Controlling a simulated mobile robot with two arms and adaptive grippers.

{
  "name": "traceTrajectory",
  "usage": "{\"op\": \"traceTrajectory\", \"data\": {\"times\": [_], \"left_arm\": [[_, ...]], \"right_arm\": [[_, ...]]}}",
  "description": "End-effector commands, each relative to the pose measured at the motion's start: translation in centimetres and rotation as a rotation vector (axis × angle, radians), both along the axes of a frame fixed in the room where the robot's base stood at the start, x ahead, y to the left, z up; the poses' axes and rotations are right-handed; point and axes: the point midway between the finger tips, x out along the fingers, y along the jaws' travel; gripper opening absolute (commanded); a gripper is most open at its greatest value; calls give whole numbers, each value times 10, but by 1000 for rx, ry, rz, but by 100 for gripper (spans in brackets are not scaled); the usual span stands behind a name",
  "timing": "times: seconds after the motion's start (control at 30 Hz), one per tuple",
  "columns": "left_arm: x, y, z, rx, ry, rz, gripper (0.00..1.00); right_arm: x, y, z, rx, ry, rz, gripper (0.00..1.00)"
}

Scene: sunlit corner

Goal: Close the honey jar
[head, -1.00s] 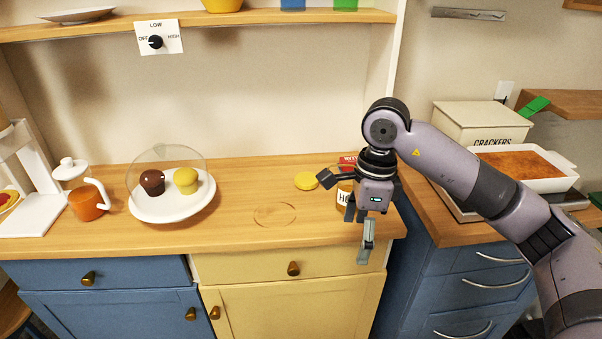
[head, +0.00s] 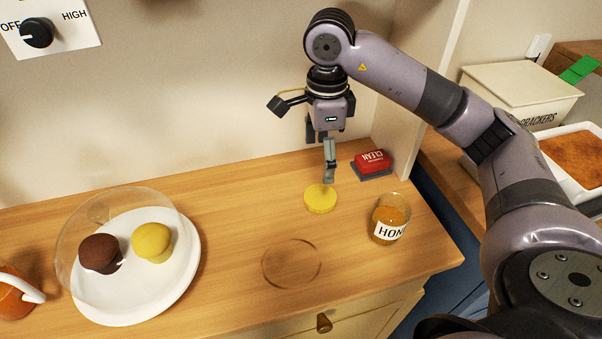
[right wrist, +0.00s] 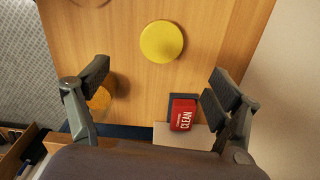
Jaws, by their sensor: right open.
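The honey jar (head: 389,222) stands upright and open on the wooden counter, with a "HON..." label showing. Its yellow round lid (head: 320,198) lies flat on the counter to the left of the jar, apart from it. My right gripper (head: 327,168) is open and empty, pointing down above and a little behind the lid. In the right wrist view the lid (right wrist: 161,41) shows whole, ahead of the spread fingers (right wrist: 160,88). The jar (right wrist: 100,100) is partly hidden there by the left-hand finger. My left gripper is not in view.
A red "CLEAN" block (head: 373,162) on a dark base sits behind the jar, near the wall panel. A white plate (head: 125,305) with two muffins under a clear dome stands at left. A faint ring mark (head: 291,263) is on otherwise clear counter in the middle.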

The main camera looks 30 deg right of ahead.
Motion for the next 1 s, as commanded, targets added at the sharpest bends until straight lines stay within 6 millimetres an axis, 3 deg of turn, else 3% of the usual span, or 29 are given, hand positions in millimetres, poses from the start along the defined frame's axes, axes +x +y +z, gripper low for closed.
{"op": "traceTrajectory", "data": {"times": [0.2,0.33,0.47,0.8,1.0], "left_arm": [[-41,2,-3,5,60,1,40],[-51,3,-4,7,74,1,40],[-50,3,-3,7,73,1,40],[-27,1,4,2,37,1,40],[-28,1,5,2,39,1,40]], "right_arm": [[0,0,0,0,0,0,84],[0,0,0,0,0,0,84],[0,0,-3,1,2,0,84],[-2,0,-56,0,5,0,84],[-1,0,-68,0,1,1,84]]}}
